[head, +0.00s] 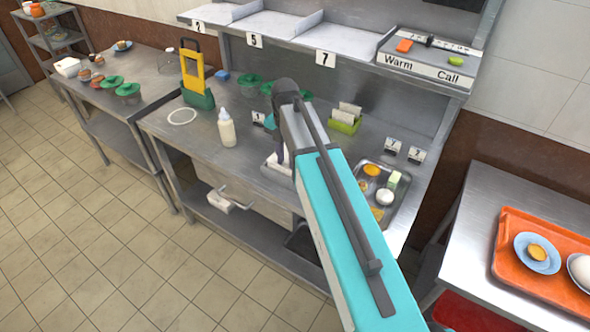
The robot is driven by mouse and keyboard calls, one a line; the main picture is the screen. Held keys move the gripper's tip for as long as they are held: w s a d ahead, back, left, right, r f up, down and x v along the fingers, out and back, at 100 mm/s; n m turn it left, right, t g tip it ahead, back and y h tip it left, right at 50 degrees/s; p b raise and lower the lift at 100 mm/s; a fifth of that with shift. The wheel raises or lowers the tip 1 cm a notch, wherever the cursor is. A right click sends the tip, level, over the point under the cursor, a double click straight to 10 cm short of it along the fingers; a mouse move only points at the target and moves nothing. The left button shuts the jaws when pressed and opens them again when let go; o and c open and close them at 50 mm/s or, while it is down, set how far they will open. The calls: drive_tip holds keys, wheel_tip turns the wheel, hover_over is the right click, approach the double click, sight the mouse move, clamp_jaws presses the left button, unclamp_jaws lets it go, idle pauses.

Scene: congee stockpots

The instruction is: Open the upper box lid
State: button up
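My teal and white arm reaches from the bottom right up to the middle of the steel counter. Its far end bends down behind the arm, so my gripper (281,158) is mostly hidden and its fingers cannot be made out. It is over or close to a pale, low object (272,168) on the counter, partly covered by the arm; I cannot tell if that is a box. No box lid can be clearly made out. A small white box-like item (222,199) with a thin handle is on the lower shelf. A white container (67,67) stands on the left table.
A metal tray of food (401,193) lies right of the arm. An orange tray (510,270) is far right. An overhead shelf (270,27) spans the back.

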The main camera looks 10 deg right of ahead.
drive_tip(key=shift+r+p, duration=0.3)
drive_tip(key=shift+r, duration=0.15)
drive_tip(key=shift+w+d+r, duration=0.15)
drive_tip(key=shift+r, duration=0.1)
drive_tip(key=shift+r+p, duration=0.35)
drive_tip(key=shift+p, duration=0.15)
drive_tip(key=shift+w+d+r, duration=0.2)
drive_tip(key=shift+r, duration=0.15)
idle(0.4)
drive_tip(key=shift+w+d+r+p, duration=0.1)
drive_tip(key=shift+r+p, duration=0.2)
drive_tip(key=shift+p, duration=0.2)
drive_tip(key=shift+w+d+r, duration=0.1)
drive_tip(key=shift+r, duration=0.15)
